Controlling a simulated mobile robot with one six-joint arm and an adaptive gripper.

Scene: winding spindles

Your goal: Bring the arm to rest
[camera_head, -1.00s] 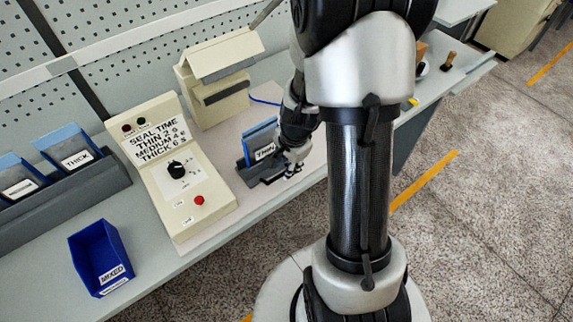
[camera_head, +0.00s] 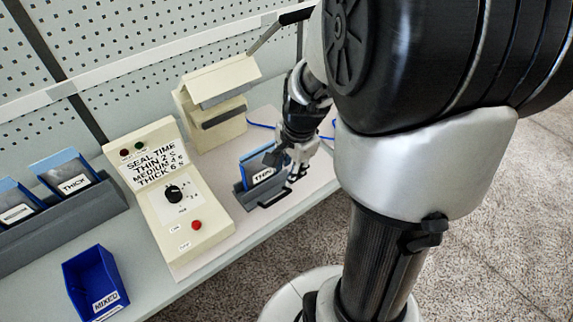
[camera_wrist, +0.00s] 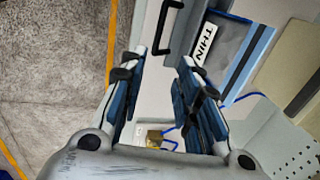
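My gripper (camera_head: 296,172) is beside the grey holder marked THIN (camera_head: 246,198), at the front of the bench, with my arm reaching down to it. A black handle (camera_wrist: 168,24) lies ahead of the fingertips.
A cream control box (camera_head: 170,225) with a dial and red button stands left of the holder. A cream sealer (camera_head: 216,112) stands behind. THICK (camera_head: 73,184) and another pouch sit in a grey rack at left. A blue MIXED bin (camera_head: 95,285) is at front left.

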